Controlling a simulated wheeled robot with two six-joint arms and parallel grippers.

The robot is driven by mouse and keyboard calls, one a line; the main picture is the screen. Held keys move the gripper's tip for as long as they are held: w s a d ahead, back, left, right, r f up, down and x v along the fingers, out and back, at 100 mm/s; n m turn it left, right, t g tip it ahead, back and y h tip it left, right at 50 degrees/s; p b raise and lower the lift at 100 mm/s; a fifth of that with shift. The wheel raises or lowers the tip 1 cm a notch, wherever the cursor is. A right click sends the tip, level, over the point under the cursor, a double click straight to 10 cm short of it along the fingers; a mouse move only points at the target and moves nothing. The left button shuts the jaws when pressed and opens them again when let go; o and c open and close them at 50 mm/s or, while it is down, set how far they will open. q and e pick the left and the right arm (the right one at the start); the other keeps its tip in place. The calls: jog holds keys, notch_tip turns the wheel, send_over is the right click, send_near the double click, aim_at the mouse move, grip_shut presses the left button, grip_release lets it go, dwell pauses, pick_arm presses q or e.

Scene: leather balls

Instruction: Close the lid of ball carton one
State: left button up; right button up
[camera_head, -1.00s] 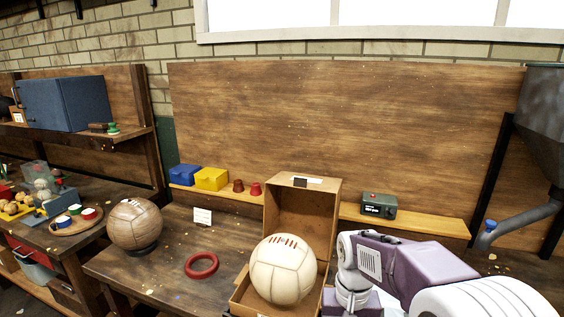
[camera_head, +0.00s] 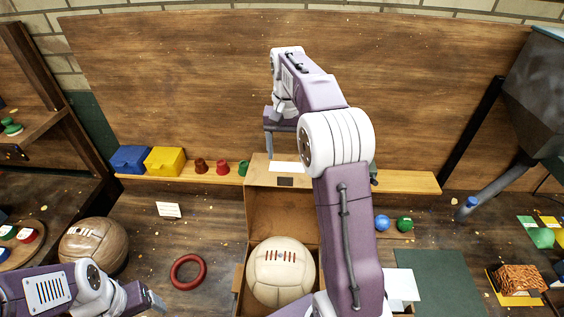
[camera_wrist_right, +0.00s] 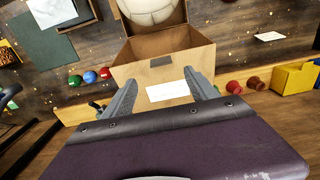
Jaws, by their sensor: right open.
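The carton (camera_head: 240,287) stands open on the bench, its brown lid (camera_head: 283,213) raised upright at the back. A cream leather ball (camera_head: 281,271) with red lacing sits in it. My right arm reaches over the carton's right side and hides part of it. My right gripper (camera_head: 270,150) is open and empty at the lid's top edge. In the right wrist view its two fingers (camera_wrist_right: 163,80) point at the lid (camera_wrist_right: 160,62), around its white label; I cannot tell whether they touch. My left gripper (camera_head: 152,300) is low at the left, its jaws unclear.
A red ring (camera_head: 188,271) and a brown ball (camera_head: 93,246) lie left of the carton. A back shelf (camera_head: 408,182) bears blue (camera_head: 130,159) and yellow (camera_head: 164,161) boxes and small cups. Blue and green balls (camera_head: 382,223) and a dark mat (camera_head: 440,283) lie right.

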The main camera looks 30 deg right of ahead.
aim_at(286, 180)
notch_tip(286, 180, down, 9)
jog(key=shift+w+r+p, duration=0.1)
jog(key=shift+r+p, duration=0.05)
jog(key=shift+p, duration=0.25)
jog(key=shift+f, duration=0.25)
jog(key=shift+c, duration=0.4)
jog(key=shift+a, duration=0.1)
jog(key=c, duration=0.5)
grip_shut()
